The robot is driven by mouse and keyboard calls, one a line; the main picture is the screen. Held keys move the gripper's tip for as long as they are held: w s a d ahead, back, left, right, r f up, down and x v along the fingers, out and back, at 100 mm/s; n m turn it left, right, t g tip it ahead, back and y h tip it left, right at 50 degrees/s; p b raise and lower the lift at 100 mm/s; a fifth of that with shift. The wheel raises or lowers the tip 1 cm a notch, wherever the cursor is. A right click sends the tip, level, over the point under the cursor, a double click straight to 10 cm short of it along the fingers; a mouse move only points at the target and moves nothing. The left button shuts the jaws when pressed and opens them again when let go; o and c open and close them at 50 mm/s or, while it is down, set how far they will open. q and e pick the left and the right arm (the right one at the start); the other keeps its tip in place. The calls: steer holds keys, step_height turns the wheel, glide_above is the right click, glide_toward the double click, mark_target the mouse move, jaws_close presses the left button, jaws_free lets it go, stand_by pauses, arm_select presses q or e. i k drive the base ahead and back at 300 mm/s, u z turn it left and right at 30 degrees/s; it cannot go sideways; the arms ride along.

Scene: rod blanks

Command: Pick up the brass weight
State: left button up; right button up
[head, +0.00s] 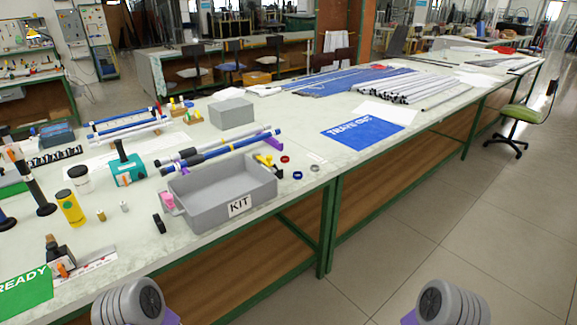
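A small brass-coloured cylinder (101,215), which looks like the brass weight, stands upright on the light worktop (290,215) at the left. It is to the right of a yellow bottle (70,208) and left of a small silver cylinder (125,207). Nothing touches it that I can see. Grey rounded parts of my two arms show at the bottom edge, left and right, but neither gripper's fingers are in the picture.
A teal device (127,168) is behind. A black-topped tool (58,250) and green READY mat (25,295) lie in front. A blue mat (362,132) lies farther right.

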mark_target(102, 218)
steer(key=z, duration=0.05)
steer(key=k, duration=0.45)
steer(key=u, duration=0.5)
steer(key=i, duration=0.4)
steer(key=u, duration=0.9)
